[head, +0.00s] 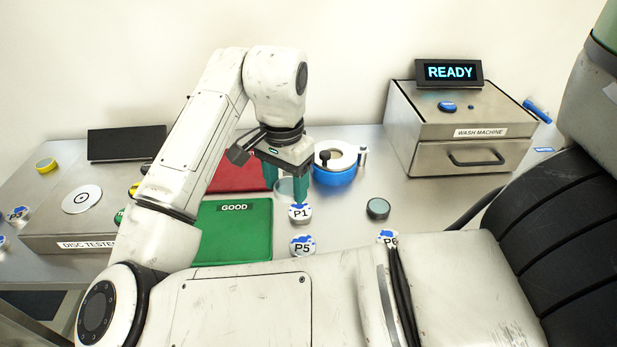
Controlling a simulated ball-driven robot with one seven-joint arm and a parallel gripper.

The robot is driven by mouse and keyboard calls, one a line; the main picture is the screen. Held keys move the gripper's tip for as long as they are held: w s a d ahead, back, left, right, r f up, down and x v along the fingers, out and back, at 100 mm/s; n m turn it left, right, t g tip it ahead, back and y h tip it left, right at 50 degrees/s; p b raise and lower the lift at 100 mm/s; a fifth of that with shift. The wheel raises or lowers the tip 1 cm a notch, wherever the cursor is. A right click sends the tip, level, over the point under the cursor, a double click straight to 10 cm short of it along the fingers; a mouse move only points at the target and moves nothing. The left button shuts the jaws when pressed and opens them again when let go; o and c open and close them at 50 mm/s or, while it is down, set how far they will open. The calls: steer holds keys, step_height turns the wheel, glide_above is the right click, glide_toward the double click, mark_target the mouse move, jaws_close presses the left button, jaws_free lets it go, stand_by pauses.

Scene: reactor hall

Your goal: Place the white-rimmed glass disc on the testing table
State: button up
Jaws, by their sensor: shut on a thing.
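My gripper (286,192) points down above the bench, with its green fingers shut on a pale-rimmed glass disc (286,186). The disc shows between the fingers, partly covered by them. It is just behind the P1 marker; I cannot tell whether it touches the bench. The disc tester (60,228) stands at the left. On its top is a round white plate with a dark centre mark, the testing table (82,199), and I see no disc on it.
A green GOOD mat (232,235) and red mat (240,175) lie left of my gripper. A blue ring fixture (335,176) stands behind it. Markers P1 (300,213) and P5 (302,245) and a dark-rimmed disc (378,208) are nearby. The wash machine (455,135) is at right.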

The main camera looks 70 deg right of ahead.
steer(key=s+d+m, duration=0.3)
steer(key=s+m, duration=1.7)
steer(key=m, duration=0.6)
steer(key=p, duration=0.2)
glide_above(338, 211)
steer(key=f, duration=0.6)
steer(key=s+f, duration=0.1)
steer(key=f, duration=0.1)
steer(key=shift+a+f, duration=0.25)
steer(key=shift+f, duration=0.15)
steer(key=shift+w+d+f, duration=0.25)
steer(key=shift+w+f, duration=0.25)
steer(key=shift+f, duration=1.6)
